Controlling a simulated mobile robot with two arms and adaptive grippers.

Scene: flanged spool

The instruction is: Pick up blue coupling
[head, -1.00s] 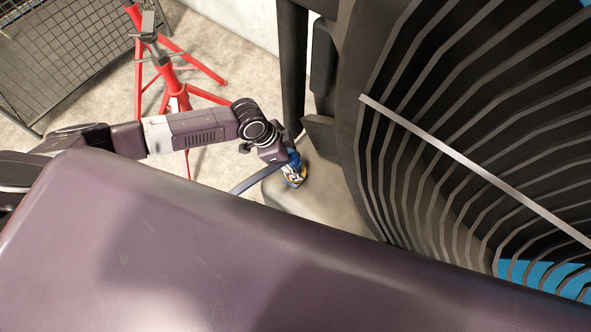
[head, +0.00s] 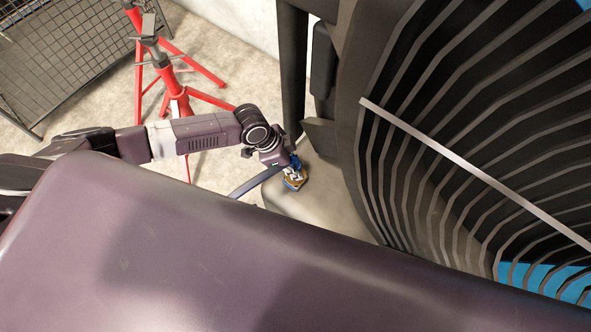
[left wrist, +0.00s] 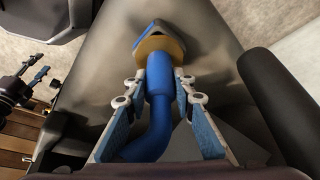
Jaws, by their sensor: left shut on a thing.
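The blue coupling (left wrist: 160,75) has a brass-coloured collar and a blue tip. A blue curved hose-like part runs from it toward my left gripper (left wrist: 160,105). In the left wrist view the fingers, with blue pads, lie on both sides of the coupling's blue body and are shut on it. In the head view my left gripper (head: 289,168) points down at the coupling (head: 295,182), above a grey surface, and partly covers it. A dark jointed part with blue pads (left wrist: 38,76), at the left of the wrist view, looks like my right gripper; its opening is unclear.
A large dark ribbed spool (head: 430,130) fills the right side. A dark upright post (head: 292,70) stands left of it. A red stand (head: 172,80) and a wire-mesh panel (head: 70,70) stand behind my arm.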

